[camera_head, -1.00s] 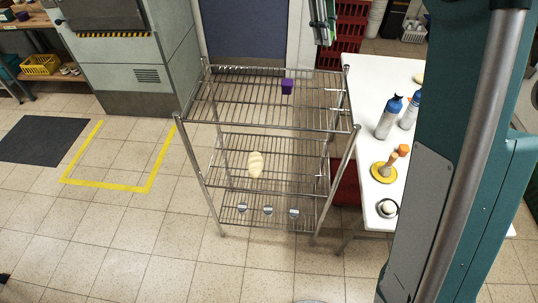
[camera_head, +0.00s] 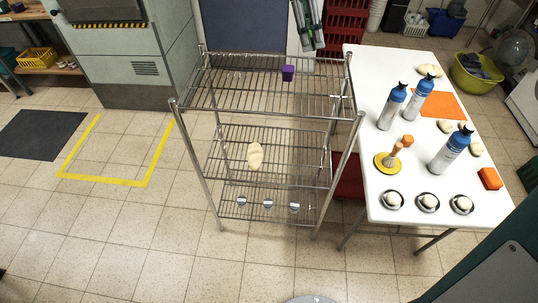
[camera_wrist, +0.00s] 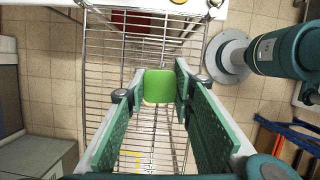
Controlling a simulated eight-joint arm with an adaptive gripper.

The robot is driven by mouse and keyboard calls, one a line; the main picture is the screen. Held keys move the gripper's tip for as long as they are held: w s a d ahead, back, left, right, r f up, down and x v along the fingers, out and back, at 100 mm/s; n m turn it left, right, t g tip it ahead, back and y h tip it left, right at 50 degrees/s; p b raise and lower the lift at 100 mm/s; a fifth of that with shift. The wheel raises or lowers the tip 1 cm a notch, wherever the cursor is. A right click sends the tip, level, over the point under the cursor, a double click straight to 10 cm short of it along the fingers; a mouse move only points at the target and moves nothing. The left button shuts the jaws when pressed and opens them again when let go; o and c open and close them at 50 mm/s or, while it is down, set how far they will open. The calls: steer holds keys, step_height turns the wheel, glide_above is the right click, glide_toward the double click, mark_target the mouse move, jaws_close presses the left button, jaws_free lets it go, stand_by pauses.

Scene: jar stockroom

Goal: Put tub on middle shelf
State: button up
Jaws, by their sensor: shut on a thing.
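My gripper (camera_wrist: 160,88) hangs over the wire rack in the wrist view. Its green perforated fingers are shut on a green, square-faced thing, likely the tub (camera_wrist: 158,86), with a pale lower edge. I cannot make this tub out in the head view. Wire shelves stand in three tiers at centre. The middle shelf (camera_head: 305,150) has a pale loaf-like thing (camera_head: 255,156) left of centre and bare wire to its right. A small purple tub-shaped thing (camera_head: 288,73) is at the top shelf (camera_head: 235,88), toward its back.
The bottom shelf (camera_head: 240,211) holds three small grey things. A white table (camera_head: 355,75) at right bears blue bottles (camera_head: 393,107), a brush on a yellow disc (camera_head: 387,162) and several pale pieces. Rack posts and the top shelf bound the middle tier. Floor before the rack is clear.

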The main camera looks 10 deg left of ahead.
steer(key=s+a+f+n+t+y+b, duration=0.1)
steer(key=s+f+n+t+b, duration=0.2)
steer(key=s+n, duration=0.5)
steer(key=s+a+f+n+y+b, duration=0.1)
steer(key=s+f+n+b, duration=0.3)
steer(key=s, duration=0.9)
step_height(320, 180, down, 48)
steer(key=p, duration=0.1)
steer(key=shift+w+n, duration=0.15)
steer(key=shift+n, duration=0.15)
stand_by(0.4)
steer(key=p, duration=0.4)
glide_above(291, 172)
steer(key=s, duration=0.3)
steer(key=shift+w+a, duration=0.2)
steer(key=shift+w, duration=0.4)
